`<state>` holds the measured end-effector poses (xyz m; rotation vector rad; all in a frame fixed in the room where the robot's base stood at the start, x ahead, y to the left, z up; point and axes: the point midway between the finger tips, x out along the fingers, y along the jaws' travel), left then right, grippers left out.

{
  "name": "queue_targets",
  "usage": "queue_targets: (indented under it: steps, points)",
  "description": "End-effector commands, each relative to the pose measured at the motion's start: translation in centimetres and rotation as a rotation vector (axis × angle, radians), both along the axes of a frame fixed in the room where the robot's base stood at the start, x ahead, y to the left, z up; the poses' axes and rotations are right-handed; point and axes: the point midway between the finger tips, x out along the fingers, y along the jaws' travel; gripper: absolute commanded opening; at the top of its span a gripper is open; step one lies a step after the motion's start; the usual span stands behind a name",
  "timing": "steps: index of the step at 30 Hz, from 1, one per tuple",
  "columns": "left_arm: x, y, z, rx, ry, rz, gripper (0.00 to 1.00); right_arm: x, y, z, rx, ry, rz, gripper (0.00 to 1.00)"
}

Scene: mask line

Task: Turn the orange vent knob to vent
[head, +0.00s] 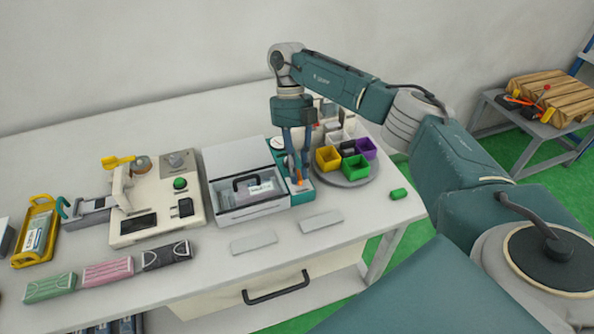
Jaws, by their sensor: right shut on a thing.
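My right gripper (298,178) points straight down over a narrow teal-edged unit (305,195) beside the white box. Small orange patches, which look like the orange vent knob (299,183), show between and below its fingertips. The fingers are shut on the knob and hide most of it, so I cannot tell which way it is turned. Any markings on the unit are too small to read. My left gripper is not in view.
The white box (248,213) with a dark handle stands close to the left of the gripper. A grey round tray (347,182) with yellow, green and purple bins is close on the right. Two pale plates (321,220) lie in front. A beige machine (155,215) stands further left.

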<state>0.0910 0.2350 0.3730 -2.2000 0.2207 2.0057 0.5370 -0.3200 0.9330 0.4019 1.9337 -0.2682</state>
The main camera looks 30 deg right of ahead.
Motion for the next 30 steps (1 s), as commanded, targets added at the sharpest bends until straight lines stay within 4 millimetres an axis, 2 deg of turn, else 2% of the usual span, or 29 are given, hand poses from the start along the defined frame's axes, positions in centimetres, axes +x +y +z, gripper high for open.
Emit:
queue_targets:
  steps: [12,28,29,30]
  points:
    - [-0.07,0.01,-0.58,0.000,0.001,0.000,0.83,0.11,0.08,0.17,-0.001,-0.006,0.170,0.00]
    - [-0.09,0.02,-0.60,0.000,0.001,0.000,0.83,0.11,0.10,0.20,0.000,-0.006,0.191,0.00]
    - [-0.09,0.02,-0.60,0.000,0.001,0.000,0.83,0.11,0.10,0.20,0.000,-0.006,0.191,0.24]
    - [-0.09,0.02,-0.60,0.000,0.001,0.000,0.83,0.11,0.11,0.18,0.000,-0.006,0.190,0.32]
